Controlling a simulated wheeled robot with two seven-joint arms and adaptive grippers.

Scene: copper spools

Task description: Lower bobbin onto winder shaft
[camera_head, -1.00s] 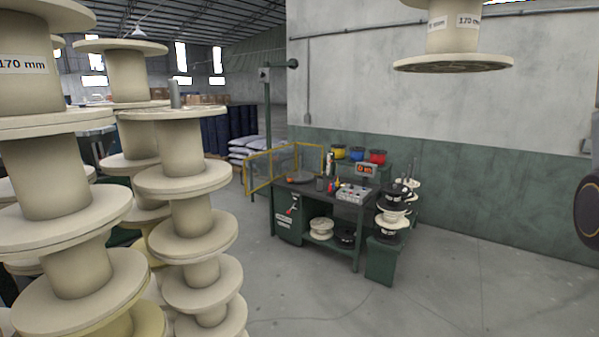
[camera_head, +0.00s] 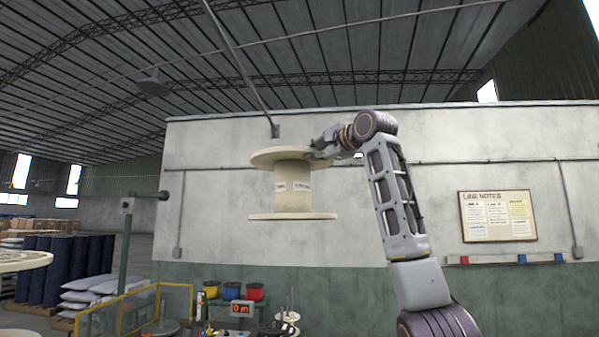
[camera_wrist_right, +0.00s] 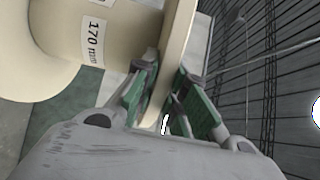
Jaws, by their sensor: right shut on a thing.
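A large cream bobbin (camera_head: 292,186) with two wide flanges hangs upright in the air in the head view. My right gripper (camera_head: 322,147) is shut on the right edge of its upper flange. In the right wrist view the two green fingers (camera_wrist_right: 160,92) pinch the flange (camera_wrist_right: 168,50) from both faces, and the bobbin's barrel (camera_wrist_right: 95,30) shows a "170 mm" label. The winder's bench shows low in the head view with a red digital counter (camera_head: 241,309); I cannot make out the winder shaft. My left gripper is not in view.
A yellow guard frame (camera_head: 118,312) stands at the bench's left. Yellow, blue and red spools (camera_head: 232,291) sit at the back of the bench. A cream flange (camera_head: 22,261) shows at the left edge. A notice board (camera_head: 497,216) hangs on the wall.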

